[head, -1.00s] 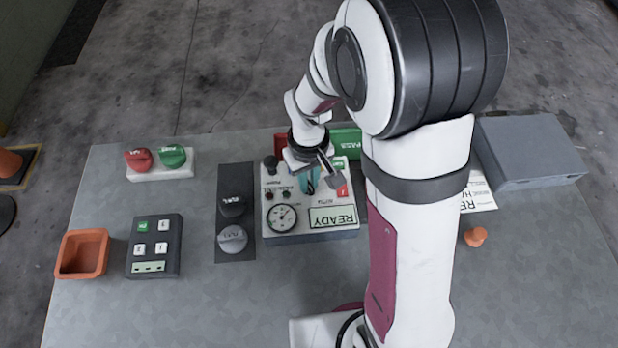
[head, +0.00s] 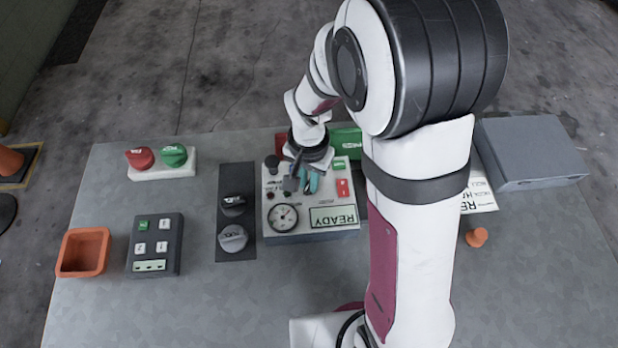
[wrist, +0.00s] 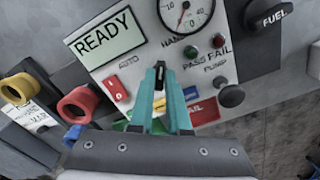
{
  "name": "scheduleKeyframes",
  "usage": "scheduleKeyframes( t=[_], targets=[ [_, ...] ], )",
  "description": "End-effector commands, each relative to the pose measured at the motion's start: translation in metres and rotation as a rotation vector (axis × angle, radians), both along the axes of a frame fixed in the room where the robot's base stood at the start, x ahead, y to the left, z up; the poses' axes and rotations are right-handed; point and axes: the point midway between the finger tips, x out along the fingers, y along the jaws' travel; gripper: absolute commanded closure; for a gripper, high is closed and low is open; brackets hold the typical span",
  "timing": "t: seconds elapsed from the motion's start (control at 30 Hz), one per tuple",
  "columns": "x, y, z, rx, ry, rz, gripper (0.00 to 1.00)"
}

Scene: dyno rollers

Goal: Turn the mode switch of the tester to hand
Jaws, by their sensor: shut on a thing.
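The tester (head: 318,236) is a grey box with a light panel at the table's middle; its display reads READY. In the wrist view the tester's panel (wrist: 146,55) carries the mode switch (wrist: 158,72), a small dark knob. The label AUTO is to the knob's left and HAND above it, slightly right. My gripper (head: 307,186) is over the panel. In the wrist view my gripper (wrist: 160,76), with teal fingers, is shut on the knob, which is mostly hidden between the fingertips. The knob seems to point up, towards HAND, but its exact position is hard to tell.
Beside the knob are a red rocker switch (wrist: 115,88), a black pump knob (wrist: 231,95) and a gauge (wrist: 187,12). A black strip with FUEL and another dial (head: 233,238) lies left of the tester. A grey box (head: 530,150) stands at right.

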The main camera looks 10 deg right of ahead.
Motion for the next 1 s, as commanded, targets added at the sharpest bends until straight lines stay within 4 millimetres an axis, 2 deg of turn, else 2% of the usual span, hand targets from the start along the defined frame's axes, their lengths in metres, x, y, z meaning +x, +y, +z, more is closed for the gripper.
scheduleKeyframes(
  t=[0.4,0.93,0.97,1.0],
  targets=[
    [0.0003,0.0003,-0.0005,0.000,0.000,-0.155,1.00],
    [0.0003,0.0004,-0.0005,0.000,0.000,-0.174,1.00],
    [0.0003,0.0004,-0.0005,0.000,0.000,-0.174,0.80],
    [0.0003,0.0004,-0.0005,0.000,0.000,-0.174,0.72]
  ],
)
